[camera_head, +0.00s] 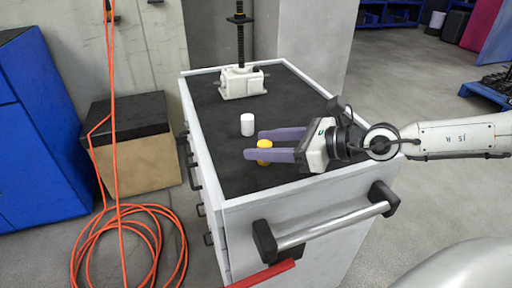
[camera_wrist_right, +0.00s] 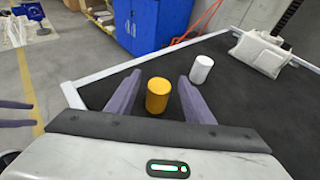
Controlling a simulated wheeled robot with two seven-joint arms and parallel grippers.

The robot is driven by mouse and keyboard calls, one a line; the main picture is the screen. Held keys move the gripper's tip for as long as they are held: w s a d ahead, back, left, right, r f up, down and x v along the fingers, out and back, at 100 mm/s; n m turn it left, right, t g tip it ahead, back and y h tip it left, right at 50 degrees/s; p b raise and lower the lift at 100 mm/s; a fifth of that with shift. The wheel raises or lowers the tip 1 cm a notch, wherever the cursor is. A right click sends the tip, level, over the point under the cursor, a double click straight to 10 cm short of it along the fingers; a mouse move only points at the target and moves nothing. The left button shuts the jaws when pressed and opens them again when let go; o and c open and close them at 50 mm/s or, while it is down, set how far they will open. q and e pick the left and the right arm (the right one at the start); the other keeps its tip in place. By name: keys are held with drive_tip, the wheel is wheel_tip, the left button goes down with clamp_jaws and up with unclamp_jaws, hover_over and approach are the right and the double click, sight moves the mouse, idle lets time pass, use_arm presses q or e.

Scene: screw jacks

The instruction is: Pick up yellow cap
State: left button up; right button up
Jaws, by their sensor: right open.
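The yellow cap (camera_head: 264,144) is a small upright cylinder on the dark top of the cabinet. My right gripper (camera_head: 255,144) reaches in from the right, open, with one purple finger on each side of the cap. The near finger hides part of the cap in the head view. In the right wrist view the cap (camera_wrist_right: 158,95) stands between the fingers, with gaps showing on both sides. My left gripper is out of the head view; two purple fingers, apart, show at the left edge of the right wrist view (camera_wrist_right: 15,114).
A white cylinder (camera_head: 247,124) stands just behind the cap. A white screw jack (camera_head: 241,82) with a black upright screw stands at the far end. The cabinet has a raised white rim (camera_head: 285,186) and a front handle (camera_head: 332,226). The dark top left of the cap is clear.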

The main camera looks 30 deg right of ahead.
drive_tip(key=c, duration=1.1)
